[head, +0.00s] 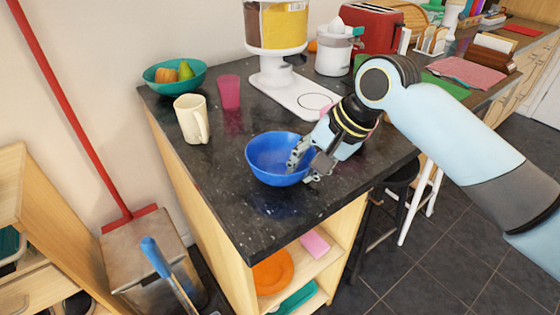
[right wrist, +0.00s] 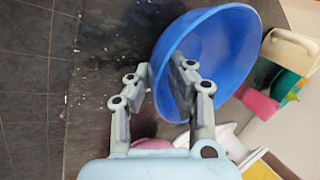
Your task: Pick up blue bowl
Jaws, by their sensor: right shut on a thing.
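The blue bowl (head: 268,158) is on or just above the dark granite counter (head: 235,215); I cannot tell if it touches. My right gripper (head: 306,166) is shut on the bowl's right rim, with one finger inside and one outside. In the right wrist view the bowl (right wrist: 228,50) fills the upper middle, and the gripper (right wrist: 168,88) has its wall between the fingers. My left gripper is not in view.
A cream mug (head: 190,120), a pink cup (head: 229,91) and a teal bowl of fruit (head: 160,85) stand behind the bowl to the left. A cereal dispenser (head: 277,30) and a juicer (head: 334,55) stand behind. The counter's front corner is clear.

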